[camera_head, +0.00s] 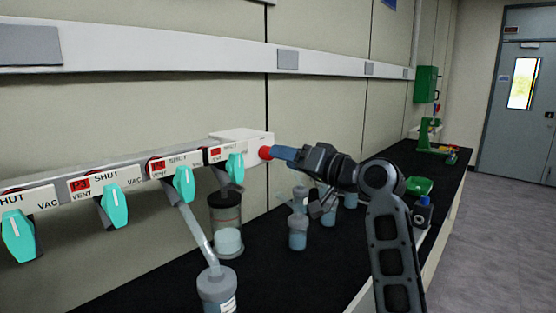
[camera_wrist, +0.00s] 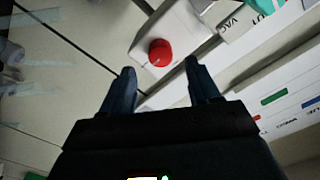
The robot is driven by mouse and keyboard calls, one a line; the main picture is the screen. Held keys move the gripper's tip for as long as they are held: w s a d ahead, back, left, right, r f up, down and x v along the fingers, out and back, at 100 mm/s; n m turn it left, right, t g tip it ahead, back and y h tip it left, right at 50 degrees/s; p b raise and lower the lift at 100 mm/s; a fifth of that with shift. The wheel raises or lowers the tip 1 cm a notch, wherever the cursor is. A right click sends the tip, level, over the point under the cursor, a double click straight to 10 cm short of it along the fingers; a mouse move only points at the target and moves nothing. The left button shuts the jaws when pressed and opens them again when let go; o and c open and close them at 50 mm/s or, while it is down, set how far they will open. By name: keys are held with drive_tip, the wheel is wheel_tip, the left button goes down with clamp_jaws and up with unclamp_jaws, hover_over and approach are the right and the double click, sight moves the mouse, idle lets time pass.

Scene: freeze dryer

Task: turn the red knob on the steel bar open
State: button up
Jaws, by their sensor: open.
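The red knob (camera_head: 265,153) sits on the white end block (camera_head: 238,139) of the steel bar (camera_head: 130,166). In the wrist view the red knob (camera_wrist: 160,53) shows round and clear, ahead of the fingertips and roughly centred between them. My gripper (camera_head: 283,153) reaches in from the right, its blue fingers pointing at the knob in the head view. In the wrist view my gripper (camera_wrist: 160,70) has its two fingers apart with nothing between them. Whether the fingertips touch the knob is hard to tell, but a gap shows in the wrist view.
Several teal valve handles (camera_head: 184,183) line the bar to the left. A jar (camera_head: 226,226) and a flask (camera_head: 217,287) hang below it. Small bottles (camera_head: 298,236) stand on the black bench (camera_head: 270,280) under my arm. A green device (camera_head: 432,135) stands farther back.

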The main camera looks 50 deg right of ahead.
drive_tip(key=s, duration=0.3)
drive_tip(key=shift+s, duration=0.2)
idle(0.5)
